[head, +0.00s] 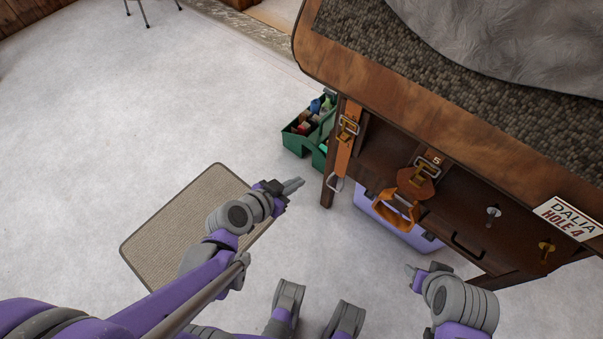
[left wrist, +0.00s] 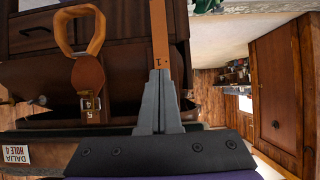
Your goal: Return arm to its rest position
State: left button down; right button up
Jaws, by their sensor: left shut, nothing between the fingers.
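My left gripper (head: 292,186) is shut and empty. It is held above the pale floor, left of the wooden cabinet (head: 447,205), with its fingertips pointing right. In the left wrist view its two grey fingers (left wrist: 160,100) lie together, with the cabinet front and its straps behind them. My right gripper (head: 412,272) shows in part at the lower right of the head view, in front of the cabinet. Whether its fingers are open or shut is not clear.
A beige mat (head: 160,240) lies under my left arm. A green caddy (head: 298,138) with small items stands beside the cabinet. A lilac bin (head: 420,239) sits beneath it. Leather straps (head: 344,150) and a sign (head: 568,219) are on the cabinet front.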

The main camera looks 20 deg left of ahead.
dwell(0.6)
pick_arm(q)
jog(key=s+a+r+n+g+y, duration=0.2)
jog(key=s+n+g+y, duration=0.3)
jog(key=s, duration=0.7)
notch_tip(320, 180, up, 13)
jog(key=w+m+h+p, duration=0.1)
jog(key=w+p, duration=0.1)
jog(key=p, duration=1)
jog(key=shift+w+a+g+p, duration=0.15)
jog(key=shift+w+g+p, duration=0.15)
jog(key=shift+w, duration=0.05)
pick_arm(e)
notch_tip(320, 180, up, 14)
jog(key=w, duration=0.2)
jog(key=shift+t, duration=0.3)
